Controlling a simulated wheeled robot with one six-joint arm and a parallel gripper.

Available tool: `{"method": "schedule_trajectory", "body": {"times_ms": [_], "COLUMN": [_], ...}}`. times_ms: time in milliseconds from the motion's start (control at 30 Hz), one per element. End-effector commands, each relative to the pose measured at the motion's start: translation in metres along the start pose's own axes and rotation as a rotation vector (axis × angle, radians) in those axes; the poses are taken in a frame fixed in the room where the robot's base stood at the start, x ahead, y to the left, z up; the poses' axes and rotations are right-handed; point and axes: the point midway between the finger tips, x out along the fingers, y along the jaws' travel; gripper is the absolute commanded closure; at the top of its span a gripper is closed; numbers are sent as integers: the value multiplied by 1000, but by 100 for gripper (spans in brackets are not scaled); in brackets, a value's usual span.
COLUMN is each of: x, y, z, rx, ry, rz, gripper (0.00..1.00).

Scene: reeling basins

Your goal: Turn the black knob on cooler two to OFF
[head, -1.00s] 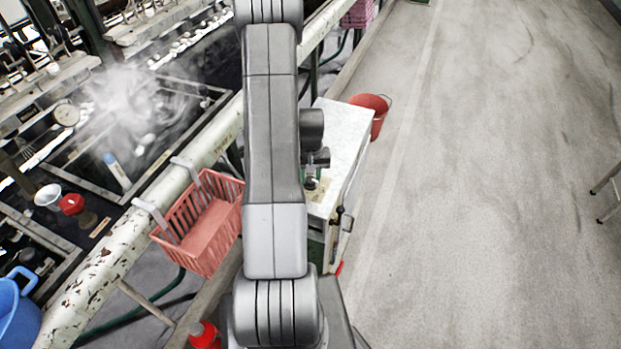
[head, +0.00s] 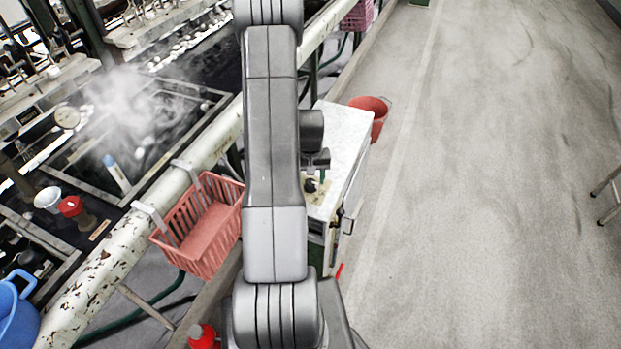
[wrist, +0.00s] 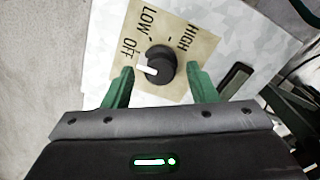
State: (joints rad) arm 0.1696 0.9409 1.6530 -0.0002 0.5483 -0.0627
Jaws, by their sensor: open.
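The black knob (wrist: 160,64) sits on a beige dial plate (wrist: 185,35) marked OFF, LOW and HIGH. Its white pointer points left, close to the OFF word and slightly below it in the wrist view. My gripper (wrist: 160,80) is open, with one green finger on each side of the knob. A gap shows on both sides, and I cannot tell the fingers' height over the plate. In the head view the knob (head: 311,186) shows on the near end of the white-topped cooler (head: 346,135), partly behind my arm. No cooler number is legible.
A red bucket (head: 372,108) stands beyond the cooler. A pink basket (head: 208,238) hangs from the peeling rail (head: 118,240) on the left, with steaming basins behind. A red-capped object (head: 203,336) is near my base. The floor (head: 480,180) to the right is open.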

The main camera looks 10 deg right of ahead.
Motion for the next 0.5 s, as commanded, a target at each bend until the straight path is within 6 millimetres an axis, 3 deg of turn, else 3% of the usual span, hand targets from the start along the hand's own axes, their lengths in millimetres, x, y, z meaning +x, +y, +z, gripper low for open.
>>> {"method": "schedule_trajectory", "body": {"times_ms": [167,500], "x": [-25,-93], "y": [0,0], "z": [-1,-1], "rx": [0,0], "ry": [6,6], "rz": [0,0], "gripper": [48,48]}}
